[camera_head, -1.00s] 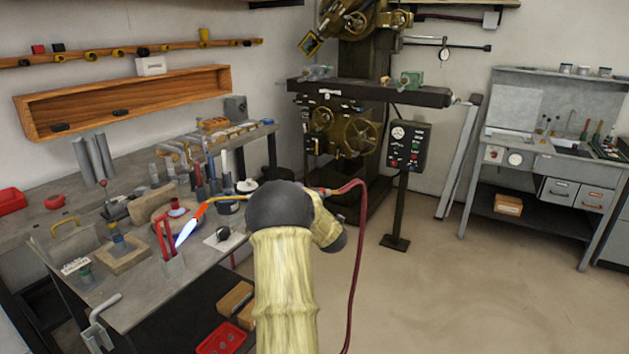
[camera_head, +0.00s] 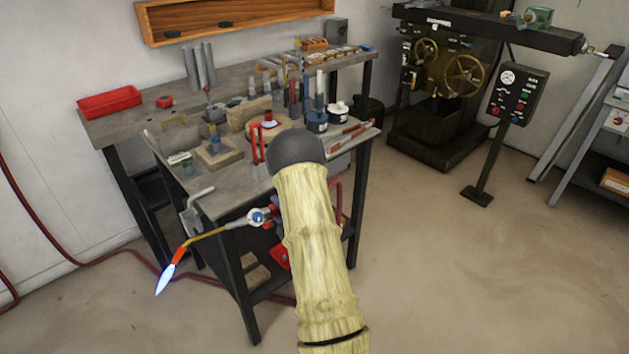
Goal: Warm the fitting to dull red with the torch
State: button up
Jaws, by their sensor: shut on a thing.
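The torch (camera_head: 240,224) is lit, with a brass neck, an orange-red tip and a blue-white flame (camera_head: 165,280) pointing down and left. My gripper (camera_head: 273,213) is shut on the torch handle, mostly hidden behind my arm. The torch is in front of the bench (camera_head: 225,205), with its flame over open floor and clear of the bench items. A small grey-blue piece (camera_head: 214,142) stands on a pale block (camera_head: 218,158) on the bench; it may be the fitting, but I cannot tell. It shows no red glow.
Red uprights (camera_head: 257,143), bottles and tools crowd the bench behind my arm. A red tray (camera_head: 110,103) sits at the back left. Red hose (camera_head: 60,255) runs along the left wall and floor. A machine (camera_head: 450,75) and control post (camera_head: 513,95) stand right; the right floor is clear.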

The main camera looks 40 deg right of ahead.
jog(key=a+f+n+y, duration=0.1)
jog(key=a+f+y, duration=0.1)
jog(key=a, duration=0.7)
jog(key=a+f+n+y, duration=0.2)
jog(key=a+f, duration=0.3)
jog(key=a, duration=0.4)
jog(key=shift+a+f+g+y, duration=0.15)
jog(key=shift+a+g+y, duration=0.15)
jog(key=shift+y, duration=0.2)
jog(key=shift+w, duration=0.2)
